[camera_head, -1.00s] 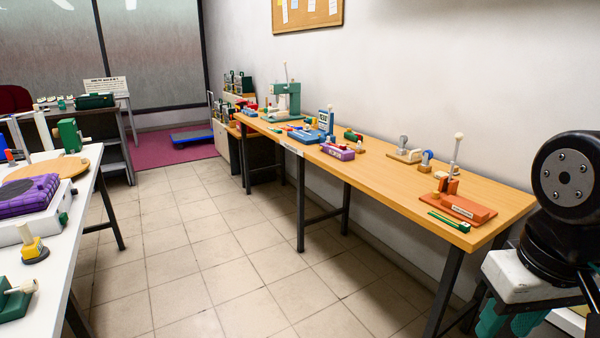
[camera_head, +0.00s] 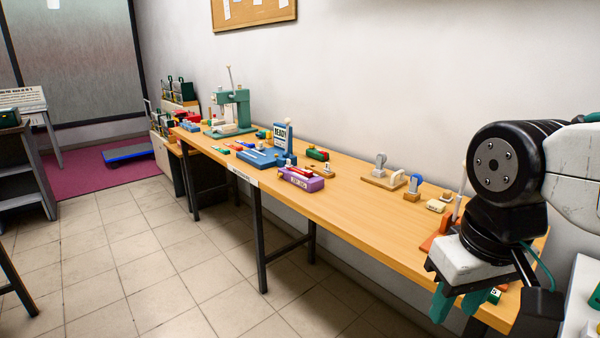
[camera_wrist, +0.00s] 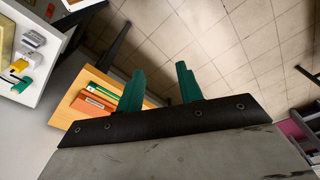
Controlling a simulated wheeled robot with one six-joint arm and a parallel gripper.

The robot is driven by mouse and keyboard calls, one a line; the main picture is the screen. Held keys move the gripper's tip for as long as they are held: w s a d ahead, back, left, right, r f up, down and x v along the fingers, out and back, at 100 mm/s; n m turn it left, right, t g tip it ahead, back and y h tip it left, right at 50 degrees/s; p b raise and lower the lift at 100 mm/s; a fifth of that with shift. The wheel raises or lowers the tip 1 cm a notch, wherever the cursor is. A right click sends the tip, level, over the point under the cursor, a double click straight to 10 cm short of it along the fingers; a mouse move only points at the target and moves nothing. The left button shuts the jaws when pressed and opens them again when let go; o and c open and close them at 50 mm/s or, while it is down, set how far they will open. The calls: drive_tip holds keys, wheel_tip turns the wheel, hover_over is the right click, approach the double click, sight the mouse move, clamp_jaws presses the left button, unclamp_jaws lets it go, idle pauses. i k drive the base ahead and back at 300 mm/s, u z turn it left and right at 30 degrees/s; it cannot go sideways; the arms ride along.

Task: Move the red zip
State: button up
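I cannot single out a red zip for certain. A purple block (camera_head: 300,180) with a small red piece (camera_head: 298,171) on top lies mid-table.
The long wooden table (camera_head: 345,205) runs along the wall. A green press (camera_head: 232,110) stands towards its far end. An orange-red base (camera_head: 437,238) is partly hidden behind my arm. The tiled floor (camera_head: 150,270) left of the table is clear. A blue platform (camera_head: 128,154) lies farther back.

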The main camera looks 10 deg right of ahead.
sight(309, 174)
drive_tip(key=u, duration=0.5)
drive_tip(key=i, duration=0.65)
drive_tip(key=u, duration=0.7)
drive_tip(key=i, duration=0.65)
drive_tip(key=z, duration=0.5)
drive_tip(key=i, duration=0.95)
drive_tip(key=z, duration=0.7)
